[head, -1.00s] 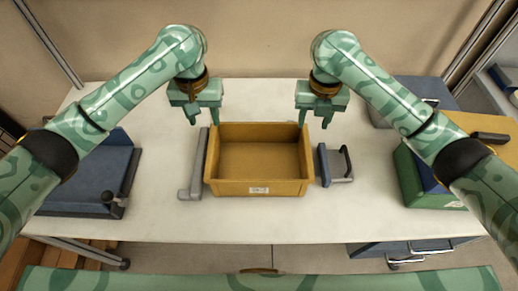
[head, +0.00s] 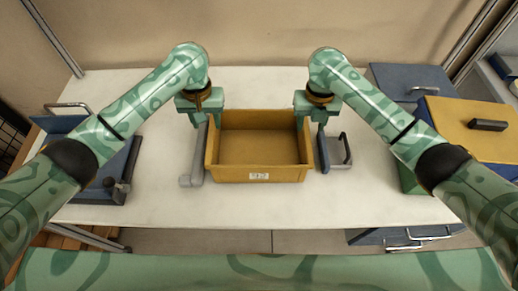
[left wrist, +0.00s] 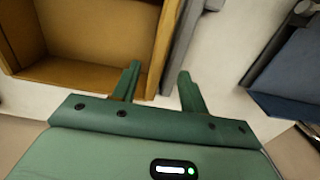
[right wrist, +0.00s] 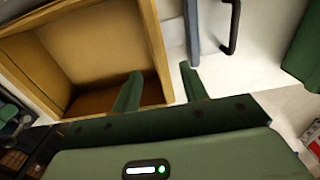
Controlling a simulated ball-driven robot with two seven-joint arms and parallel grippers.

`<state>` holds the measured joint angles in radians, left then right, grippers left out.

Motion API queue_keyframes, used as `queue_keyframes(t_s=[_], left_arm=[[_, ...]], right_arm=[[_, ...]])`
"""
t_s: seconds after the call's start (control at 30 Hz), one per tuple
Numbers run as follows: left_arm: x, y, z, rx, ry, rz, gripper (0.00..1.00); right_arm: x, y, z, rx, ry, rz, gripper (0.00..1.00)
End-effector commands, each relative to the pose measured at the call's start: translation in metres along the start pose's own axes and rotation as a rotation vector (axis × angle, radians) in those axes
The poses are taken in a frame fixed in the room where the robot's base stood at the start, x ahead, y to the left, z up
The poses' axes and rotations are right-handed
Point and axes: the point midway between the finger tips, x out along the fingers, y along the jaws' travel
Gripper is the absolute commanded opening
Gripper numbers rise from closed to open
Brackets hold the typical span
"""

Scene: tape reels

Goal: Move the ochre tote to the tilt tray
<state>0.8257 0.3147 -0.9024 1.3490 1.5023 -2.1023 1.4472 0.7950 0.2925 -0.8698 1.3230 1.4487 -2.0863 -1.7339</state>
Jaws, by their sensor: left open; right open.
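The ochre tote (head: 259,174) stands upright and empty on the white table, a pale label on its front wall. My left gripper (head: 206,119) is open over the tote's left side wall; in the left wrist view its fingers (left wrist: 158,80) lie either side of that wall (left wrist: 152,50). My right gripper (head: 311,118) is open over the right side wall; in the right wrist view its fingers (right wrist: 158,80) lie either side of it (right wrist: 153,45). Neither visibly pinches the wall. A blue unit with a black knob (head: 100,185), at the left, looks like the tilt tray.
A grey bar (head: 192,178) lies close along the tote's left side. A blue plate with a dark handle (head: 335,150) stands close on its right. A yellow-topped case (head: 470,125) and blue box (head: 405,83) are at the right. The table front is clear.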

Motion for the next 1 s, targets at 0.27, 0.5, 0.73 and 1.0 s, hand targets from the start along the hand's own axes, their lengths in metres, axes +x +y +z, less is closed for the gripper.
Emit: queue_keyframes(t_s=[0.27, 0.5, 0.73, 1.0], left_arm=[[0.051, 0.000, 0.001, -0.001, -0.002, 0.000, 0.44], [0.073, 0.000, 0.000, 0.000, 0.000, 0.000, 0.44], [0.077, 0.000, 0.000, 0.001, 0.001, 0.001, 0.44], [0.076, 0.000, 0.000, 0.001, 0.001, 0.001, 0.05]], right_arm=[[0.051, 0.000, 0.000, 0.002, 0.002, -0.001, 0.44], [0.073, 0.000, 0.000, 0.001, 0.000, 0.000, 0.44], [0.077, 0.000, 0.000, 0.000, -0.001, -0.001, 0.44], [0.076, 0.000, 0.000, 0.000, -0.001, -0.001, 0.05]])
